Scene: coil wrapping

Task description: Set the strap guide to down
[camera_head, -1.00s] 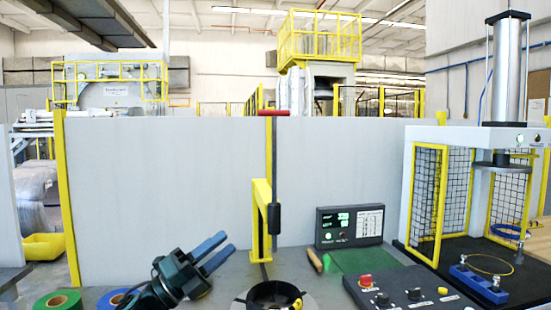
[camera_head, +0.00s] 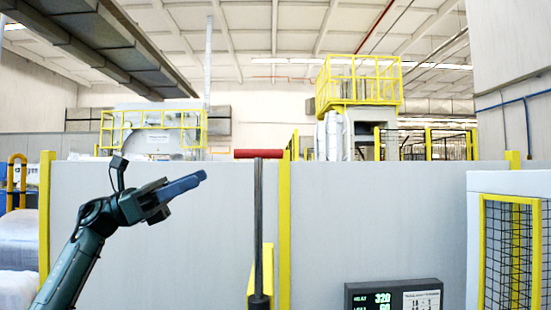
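A dark upright rod (camera_head: 258,225) with a red crossbar handle (camera_head: 259,153) stands right of the picture's middle line's left side, in front of the grey partition. It looks like the strap guide, though no label confirms this. Its lower end runs out of view by a yellow post (camera_head: 267,265). My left gripper (camera_head: 198,178) is raised to the left of the handle, slightly lower than it, with its blue fingers pointing right. A gap shows between the fingertips and the rod. The fingers overlap in this view, so their opening is hidden. My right gripper is out of view.
A control display (camera_head: 394,296) with green digits sits at the bottom right. A white frame with a yellow-edged mesh guard (camera_head: 511,255) stands at the far right. The grey partition (camera_head: 380,220) spans the background. The tabletop is below the view.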

